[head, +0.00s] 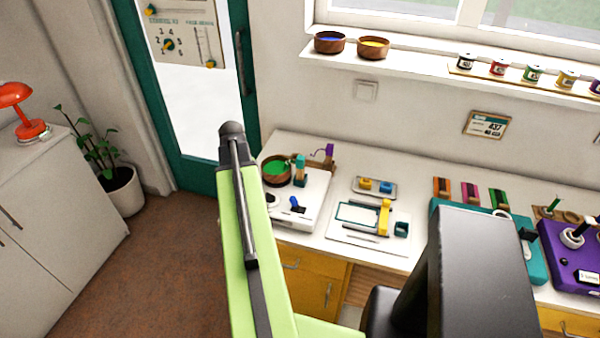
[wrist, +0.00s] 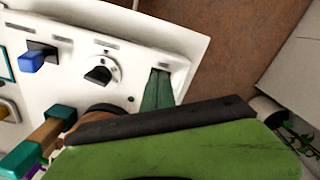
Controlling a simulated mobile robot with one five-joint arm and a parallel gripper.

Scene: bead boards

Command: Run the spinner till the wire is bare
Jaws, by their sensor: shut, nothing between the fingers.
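The spinner is a white box (head: 310,207) at the left end of the counter, with a brown wooden bowl (head: 276,178) of green beads. A teal-topped post (head: 300,170) stands beside the bowl. In the wrist view the white panel (wrist: 80,20) has a blue switch (wrist: 38,58) and a black dial knob (wrist: 99,74). The bowl's rim (wrist: 98,108) shows partly behind my arm. My gripper (wrist: 160,78), two narrow green fingers, appears shut and empty over the panel near the labels; contact cannot be told. I cannot make out the wire.
A white tray (head: 345,241) with a yellow tool (head: 384,217) lies right of the spinner. A teal board and a purple machine (head: 575,262) stand farther right. Two bead bowls (head: 373,48) sit on the sill. Open floor (head: 160,270) lies left of the counter.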

